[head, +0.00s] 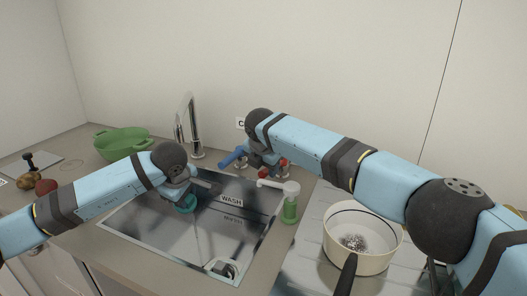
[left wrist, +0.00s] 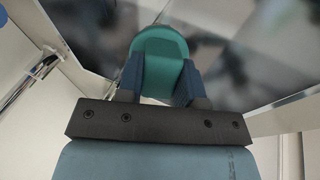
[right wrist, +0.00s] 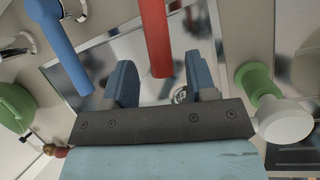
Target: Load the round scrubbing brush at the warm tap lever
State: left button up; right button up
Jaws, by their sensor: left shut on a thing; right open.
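The teal round scrubbing brush (head: 187,204) is held by my left gripper (head: 184,193), low over the sink's left part. In the left wrist view the brush (left wrist: 160,62) sits between the two shut fingers. The red tap lever (right wrist: 154,38) and the blue tap lever (right wrist: 58,42) show in the right wrist view. My right gripper (right wrist: 160,82) is open, with the red lever's end between its fingers in the picture; I cannot tell if it touches. In the head view the blue lever (head: 233,157) sticks out left of my right gripper, which partly hides the red lever (head: 284,162).
The chrome spout (head: 187,122) stands behind. A green colander (head: 122,143) is at left.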

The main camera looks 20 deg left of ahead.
jog(key=v, duration=0.9)
jog(key=shift+r, duration=0.2)
jog(key=shift+f, duration=0.1)
dwell(0.5)
jog(key=x, duration=1.1)
jog(key=shift+w+f, duration=0.15)
jog(key=shift+f, duration=0.25)
